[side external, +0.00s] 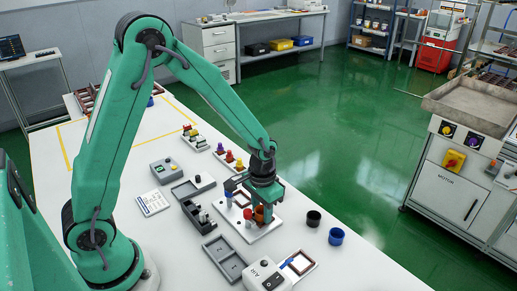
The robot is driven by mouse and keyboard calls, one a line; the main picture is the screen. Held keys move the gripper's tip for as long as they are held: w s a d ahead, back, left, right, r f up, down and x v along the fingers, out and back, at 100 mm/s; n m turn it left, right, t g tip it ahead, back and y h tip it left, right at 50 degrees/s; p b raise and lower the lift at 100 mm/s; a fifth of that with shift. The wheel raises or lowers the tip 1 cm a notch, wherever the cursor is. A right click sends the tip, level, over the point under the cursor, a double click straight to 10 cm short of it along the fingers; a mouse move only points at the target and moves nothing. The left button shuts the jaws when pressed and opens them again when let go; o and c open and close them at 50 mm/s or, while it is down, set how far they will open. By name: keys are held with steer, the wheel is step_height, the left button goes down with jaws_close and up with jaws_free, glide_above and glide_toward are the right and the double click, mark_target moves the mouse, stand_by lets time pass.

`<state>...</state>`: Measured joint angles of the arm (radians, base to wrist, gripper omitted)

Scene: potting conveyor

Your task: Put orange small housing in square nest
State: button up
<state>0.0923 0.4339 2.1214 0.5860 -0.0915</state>
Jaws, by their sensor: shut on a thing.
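My gripper (262,204) points down over the white table and is shut on an orange small housing (260,214). The housing is partly hidden by the jaws. It is low over, or touching, a light grey fixture plate (262,232); I cannot tell which. A brownish square outline (240,200) shows on this plate left of the jaws, partly covered by my gripper. I cannot tell whether this is the square nest. A small red part (248,213) stands on the plate just left of the orange housing.
Dark trays (194,187) and a grey tray (224,262) lie left of the plate. A black cup (313,218) and a blue cup (336,236) stand to the right. A white device (268,276) is in front. Red and yellow parts (229,157) stand behind.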

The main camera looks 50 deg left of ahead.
steer(key=shift+s+f, duration=0.15)
steer(key=shift+f, duration=0.6)
steer(key=o, duration=0.9)
steer(key=shift+o, duration=0.2)
steer(key=shift+r, duration=0.6)
steer(key=shift+o, duration=0.8)
steer(key=shift+r, duration=0.4)
step_height(320, 180, up, 7)
steer(key=shift+r, duration=0.15)
